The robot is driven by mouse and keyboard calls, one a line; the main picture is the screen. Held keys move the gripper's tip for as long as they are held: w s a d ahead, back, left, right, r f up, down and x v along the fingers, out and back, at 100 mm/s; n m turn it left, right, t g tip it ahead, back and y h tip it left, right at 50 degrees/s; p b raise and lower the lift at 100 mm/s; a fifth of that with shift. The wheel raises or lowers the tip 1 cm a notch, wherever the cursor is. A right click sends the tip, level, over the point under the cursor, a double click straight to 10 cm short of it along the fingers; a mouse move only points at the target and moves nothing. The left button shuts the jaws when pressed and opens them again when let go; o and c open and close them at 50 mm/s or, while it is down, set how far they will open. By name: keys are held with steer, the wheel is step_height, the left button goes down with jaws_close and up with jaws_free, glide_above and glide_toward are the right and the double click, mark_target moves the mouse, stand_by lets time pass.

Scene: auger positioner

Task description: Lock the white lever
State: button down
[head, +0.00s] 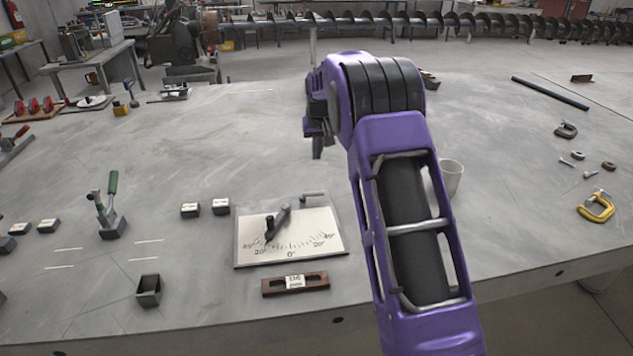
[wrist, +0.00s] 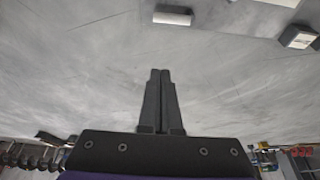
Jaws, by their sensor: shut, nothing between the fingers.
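A small pale grey-white bar (head: 312,195) lies by the back edge of a white plate with an angle scale (head: 312,238); it looks like the white lever. It also shows at the top of the wrist view (wrist: 172,17). A dark pointer arm (head: 278,222) lies across the plate. My gripper (head: 317,155) is beyond the bar and plate, apart from them. In the wrist view its two dark fingers (wrist: 161,72) are together, with nothing between them. The purple arm hides part of the table to the right of the plate.
Two small blocks (head: 190,209) stand left of the plate, and a green-handled clamp (head: 110,205) farther left. A brown bar with a label (head: 295,284) lies in front. A white cup (head: 452,176) is partly behind my arm. The tabletop behind the plate is mostly clear.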

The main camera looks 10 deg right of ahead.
mark_target(313, 196)
steer(key=b+x, duration=0.1)
steer(key=x, duration=0.8)
steer(key=shift+w+f, duration=0.1)
steer(key=shift+f, duration=0.45)
steer(key=shift+s+f, duration=0.15)
steer(key=shift+s, duration=0.75)
steer(key=shift+s+f, duration=0.15)
steer(key=shift+s, duration=0.8)
